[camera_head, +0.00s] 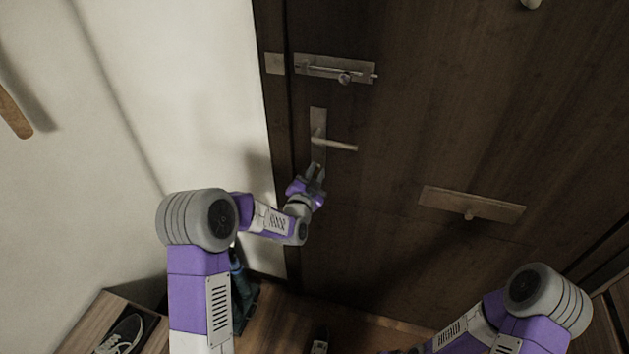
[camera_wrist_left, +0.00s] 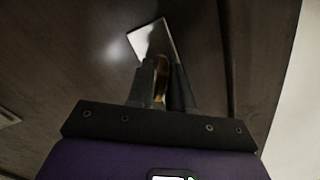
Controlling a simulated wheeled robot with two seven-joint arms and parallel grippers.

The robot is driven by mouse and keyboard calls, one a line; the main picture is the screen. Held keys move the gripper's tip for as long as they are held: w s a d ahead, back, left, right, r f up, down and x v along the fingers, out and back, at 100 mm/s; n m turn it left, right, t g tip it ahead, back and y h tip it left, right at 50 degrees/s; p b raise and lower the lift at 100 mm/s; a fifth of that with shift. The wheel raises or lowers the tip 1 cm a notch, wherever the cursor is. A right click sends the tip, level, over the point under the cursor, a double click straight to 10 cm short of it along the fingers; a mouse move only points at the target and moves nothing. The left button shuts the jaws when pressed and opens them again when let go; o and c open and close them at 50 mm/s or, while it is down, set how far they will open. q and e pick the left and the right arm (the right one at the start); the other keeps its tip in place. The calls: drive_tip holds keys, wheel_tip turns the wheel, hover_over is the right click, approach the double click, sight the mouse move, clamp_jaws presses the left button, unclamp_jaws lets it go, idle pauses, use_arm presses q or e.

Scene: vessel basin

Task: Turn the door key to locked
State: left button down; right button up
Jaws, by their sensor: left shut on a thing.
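The dark wooden door (camera_head: 400,120) fills most of the head view. Its lever handle (camera_head: 338,145) sits on a metal plate (camera_head: 318,122). My left gripper (camera_head: 316,172) is at the lower end of this plate, below the lever. In the left wrist view, my left gripper (camera_wrist_left: 164,80) is shut on a small brass-coloured key (camera_wrist_left: 160,80), seen between the dark fingers. The plate's end (camera_wrist_left: 152,40) shows just past the fingertips. The fingers hide most of the key and the keyhole. My right arm is at the lower right of the head view, with its gripper out of sight.
A sliding bolt (camera_head: 335,69) is above the lever. A mail-slot plate (camera_head: 470,204) is to the right. A pale wall (camera_head: 190,90) stands close on the left. A shoe (camera_head: 122,335) lies on a wooden bench at the lower left.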

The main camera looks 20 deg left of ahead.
use_arm(q)
drive_tip(key=m+b, duration=0.3)
drive_tip(key=m, duration=0.2)
drive_tip(key=shift+d+f+m+b, duration=0.1)
drive_tip(key=shift+f+m+b, duration=0.05)
drive_tip(key=shift+m+b, duration=0.85)
drive_tip(key=shift+m, duration=0.6)
drive_tip(key=shift+m+b, duration=0.45)
drive_tip(key=shift+m, duration=1.05)
drive_tip(key=c, duration=1.2)
unclamp_jaws()
drive_tip(key=s+p, duration=0.1)
drive_tip(key=s, duration=0.6)
drive_tip(key=shift+s, duration=0.3)
